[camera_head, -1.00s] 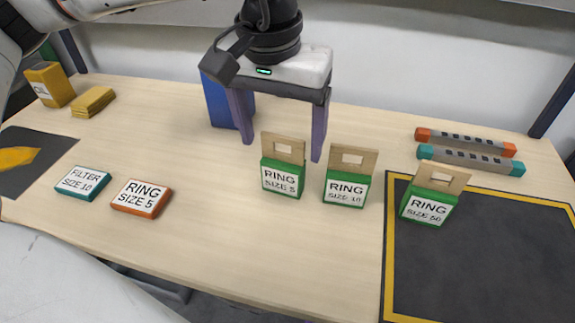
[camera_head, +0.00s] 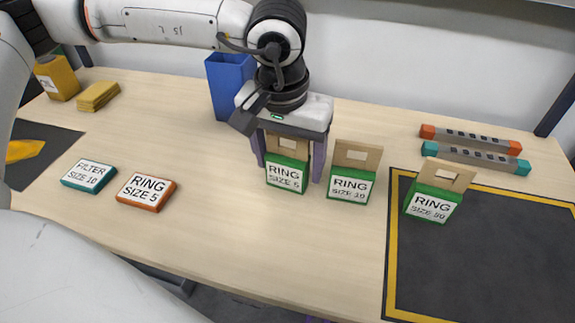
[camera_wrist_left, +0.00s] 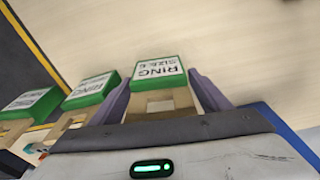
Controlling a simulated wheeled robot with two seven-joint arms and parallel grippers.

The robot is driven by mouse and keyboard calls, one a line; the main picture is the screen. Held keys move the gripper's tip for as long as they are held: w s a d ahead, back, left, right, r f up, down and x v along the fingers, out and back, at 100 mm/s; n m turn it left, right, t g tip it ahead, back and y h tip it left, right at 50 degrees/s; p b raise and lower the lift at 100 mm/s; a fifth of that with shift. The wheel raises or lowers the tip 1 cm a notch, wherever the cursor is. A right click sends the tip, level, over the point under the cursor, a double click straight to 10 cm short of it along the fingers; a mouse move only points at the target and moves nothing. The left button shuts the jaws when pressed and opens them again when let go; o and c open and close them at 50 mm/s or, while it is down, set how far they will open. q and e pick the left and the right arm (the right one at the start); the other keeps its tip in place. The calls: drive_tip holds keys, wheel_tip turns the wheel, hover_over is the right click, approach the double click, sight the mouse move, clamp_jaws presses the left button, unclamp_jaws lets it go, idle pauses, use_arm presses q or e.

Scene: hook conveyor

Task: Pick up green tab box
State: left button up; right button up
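Three green boxes with tan hanging tabs stand on the table. The RING SIZE 5 green tab box (camera_head: 286,175) is leftmost, the RING SIZE 10 one (camera_head: 349,186) stands right of it, and the RING SIZE 50 one (camera_head: 432,204) is on the mat's left edge. My left gripper (camera_head: 289,170) points down, open, its purple fingers either side of the leftmost box. In the left wrist view that box (camera_wrist_left: 158,72) and its tab lie between the fingers (camera_wrist_left: 165,100), with gaps visible. My right gripper is not in view.
A black mat (camera_head: 500,250) with a yellow border lies at right, with two grey bars (camera_head: 470,139) behind it. A blue bin (camera_head: 226,85) stands behind my gripper. An orange RING SIZE 5 box (camera_head: 146,191) and a teal FILTER box (camera_head: 89,175) lie at left.

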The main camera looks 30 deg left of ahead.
sight(289, 153)
use_arm(q)
drive_tip(key=c, duration=0.8)
wheel_tip(289, 153, up, 10)
drive_tip(key=shift+r, duration=0.1)
drive_tip(key=shift+c, duration=0.2)
idle(0.4)
